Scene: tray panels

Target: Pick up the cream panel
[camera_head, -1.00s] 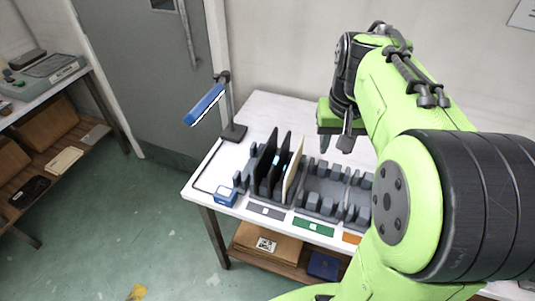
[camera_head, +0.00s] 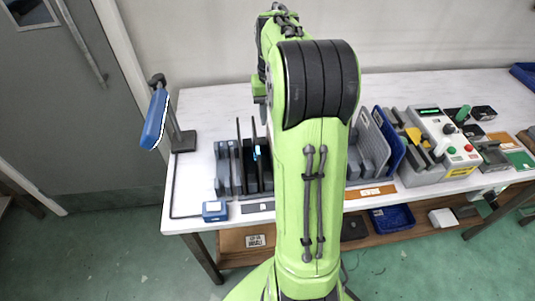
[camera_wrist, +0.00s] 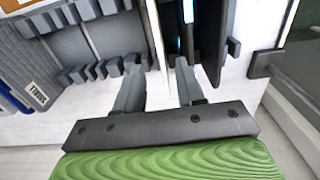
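The cream panel (camera_wrist: 155,35) stands on edge in the wrist view, a pale strip running away from me. My gripper (camera_wrist: 158,68) is open, with one finger on each side of the panel's near end. I see a gap on the left of the panel; contact on the right is hard to tell. In the head view my arm hides the cream panel and the fingertips. Dark panels stand to its side, one in the wrist view (camera_wrist: 211,35) and others in the head view (camera_head: 258,158).
The grey slotted rack (camera_head: 224,175) stands on a white table (camera_head: 195,105). A control box (camera_head: 446,140) and blue trays (camera_head: 388,140) stand on the right.

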